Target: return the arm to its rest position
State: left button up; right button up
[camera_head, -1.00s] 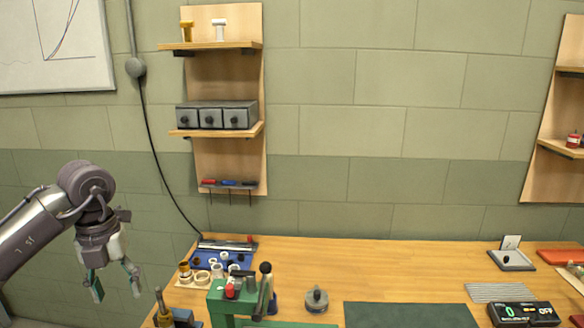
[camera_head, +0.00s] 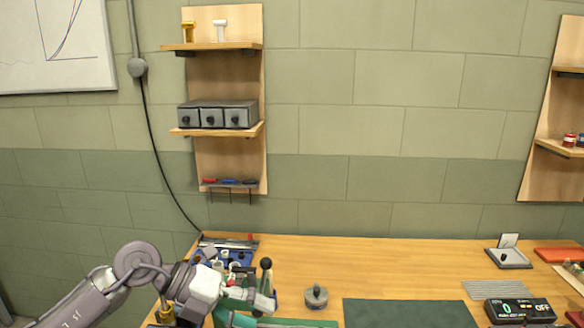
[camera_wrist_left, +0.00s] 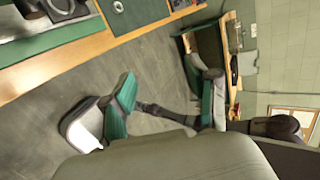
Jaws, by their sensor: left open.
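My left arm (camera_head: 135,262) comes in from the left in the head view, bent at a grey joint. My left gripper (camera_head: 250,297) is in front of the green fixture at the left front of the bench. In the left wrist view the two green-padded fingers of my left gripper (camera_wrist_left: 166,90) stand wide apart, with only grey floor showing between them. It is open and holds nothing. In the head view the arm and gripper hide part of the green fixture and the blue tray. My right gripper is in neither view.
The wooden bench (camera_head: 400,262) carries a grey round knobbed part (camera_head: 316,296), a green mat (camera_head: 408,313) and a digital display (camera_head: 520,311). A wall shelf (camera_head: 228,160) stands behind the bench. The bench middle is clear.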

pick_arm(q)
jog(key=d+r+n+t+h, duration=0.6)
jog(key=r+n+t+h, duration=0.1)
jog(key=r+h, duration=0.2)
jog(key=w+a+f+n+t+y, duration=0.1)
jog(key=a+f+n+t+y, duration=0.2)
jog(key=a+n+t+y, duration=0.55)
jog(key=w+a+f+n+t+y, duration=0.25)
jog(key=n+t+y, duration=0.3)
jog(key=n, duration=0.55)
jog(key=s+a+f+n+g+y, duration=0.2)
jog(key=a+f+n+g+y, duration=0.1)
jog(key=f, duration=0.2)
jog(key=s+a+f+n+g+y, duration=0.2)
jog(key=a+f+n+y, duration=0.15)
jog(key=f, duration=0.25)
jog(key=s+a+f+n+g, duration=0.1)
jog(key=s+f+g, duration=0.7)
jog(key=s, duration=0.4)
jog(key=s+a+f+n+g, duration=0.1)
jog(key=s+f+g, duration=0.4)
jog(key=s+f, duration=0.65)
notch_tip(320, 180, down, 28)
jog(key=s+g+b, duration=0.1)
jog(key=s+b, duration=0.1)
jog(key=s+a+f+g+b, duration=0.1)
jog(key=s+a+f, duration=0.2)
jog(key=s+f, duration=1.2)
jog(key=shift+s, duration=0.45)
